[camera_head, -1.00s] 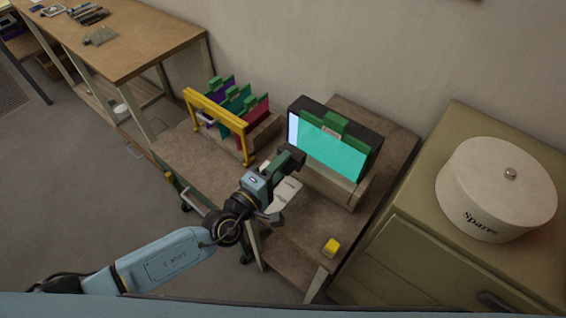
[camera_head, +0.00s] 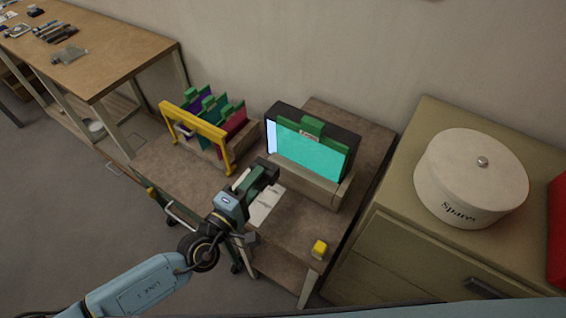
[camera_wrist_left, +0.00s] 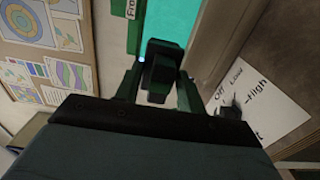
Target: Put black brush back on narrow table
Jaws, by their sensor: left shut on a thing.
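My left gripper (camera_head: 264,174) is above the brown table (camera_head: 285,228), in front of the lit panel. In the left wrist view its fingers (camera_wrist_left: 155,88) are shut on a dark thing, seen nearly end-on, that looks like the black brush (camera_wrist_left: 160,68). Its bristles and full length cannot be made out. A pale thin strip shows beside the gripper in the head view. The brown table is low and holds the panel and a rack; I cannot tell if it is the narrow table. My right gripper is not in view.
A turquoise lit panel (camera_head: 312,155) stands behind the gripper. A yellow-framed rack (camera_head: 195,122) of coloured panes is left of it. A wooden workbench (camera_head: 120,60) with tools stands far left; a cabinet with a white tin (camera_head: 470,185) is right.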

